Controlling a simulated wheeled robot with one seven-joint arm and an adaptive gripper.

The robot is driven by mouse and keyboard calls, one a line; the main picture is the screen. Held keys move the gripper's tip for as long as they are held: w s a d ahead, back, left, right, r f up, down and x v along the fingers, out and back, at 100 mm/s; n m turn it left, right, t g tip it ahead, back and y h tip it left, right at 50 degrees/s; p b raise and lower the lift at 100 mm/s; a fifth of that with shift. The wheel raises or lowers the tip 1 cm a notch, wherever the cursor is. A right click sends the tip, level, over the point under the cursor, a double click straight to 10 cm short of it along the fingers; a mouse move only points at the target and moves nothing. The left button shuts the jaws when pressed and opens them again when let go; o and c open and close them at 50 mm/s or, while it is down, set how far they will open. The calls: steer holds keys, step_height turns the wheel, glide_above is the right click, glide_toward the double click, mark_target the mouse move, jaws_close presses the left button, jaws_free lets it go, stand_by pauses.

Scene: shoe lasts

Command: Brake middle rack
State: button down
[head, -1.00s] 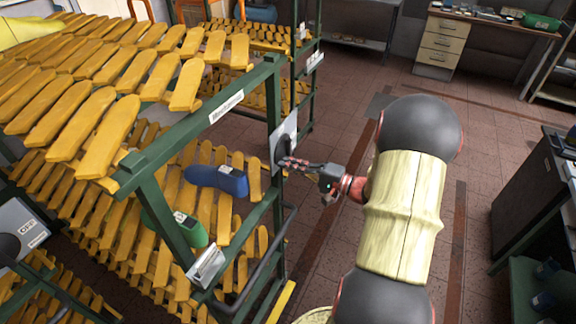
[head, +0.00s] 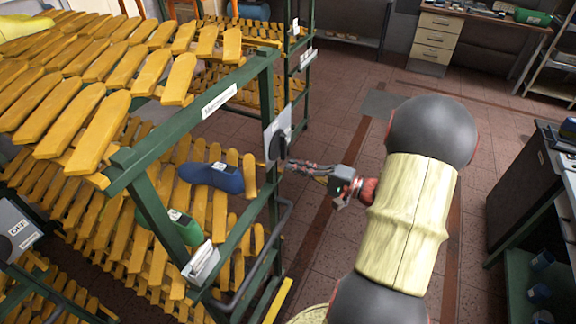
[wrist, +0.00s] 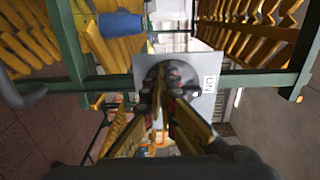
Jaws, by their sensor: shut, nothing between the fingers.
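The middle rack is a green metal frame (head: 150,200) with rows of yellow wooden slats, on the left of the head view. On its near right post is a pale brake plate (head: 270,128) with a dark knob or lever (head: 281,146). The plate also shows in the wrist view (wrist: 205,105), with the dark round knob (wrist: 172,72) behind my fingertips. My gripper (head: 291,166) is shut and empty, its fingertips right at the lower part of the knob. In the wrist view (wrist: 158,92) the fingers overlap the knob; I cannot tell whether they touch it.
A blue shoe last (head: 212,177) and a green one (head: 183,226) lie on the rack's lower slats. A dark rail (head: 262,258) juts from the rack's side. Another rack stands behind. A workbench (head: 540,200) is at right; the tiled floor between is clear.

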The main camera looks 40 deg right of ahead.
steer(key=shift+v, duration=2.15)
steer(key=s+a+f+g, duration=0.8)
steer(key=s+a+g, duration=0.3)
steer(key=a+g, duration=0.25)
steer(key=a+r+n+t+h, duration=0.2)
steer(key=a+r+n+h, duration=0.5)
steer(key=a+r+n, duration=0.6)
step_height(320, 180, up, 4)
steer(key=shift+w+a+f, duration=0.15)
steer(key=shift+w+a, duration=0.2)
steer(key=shift+a, duration=0.45)
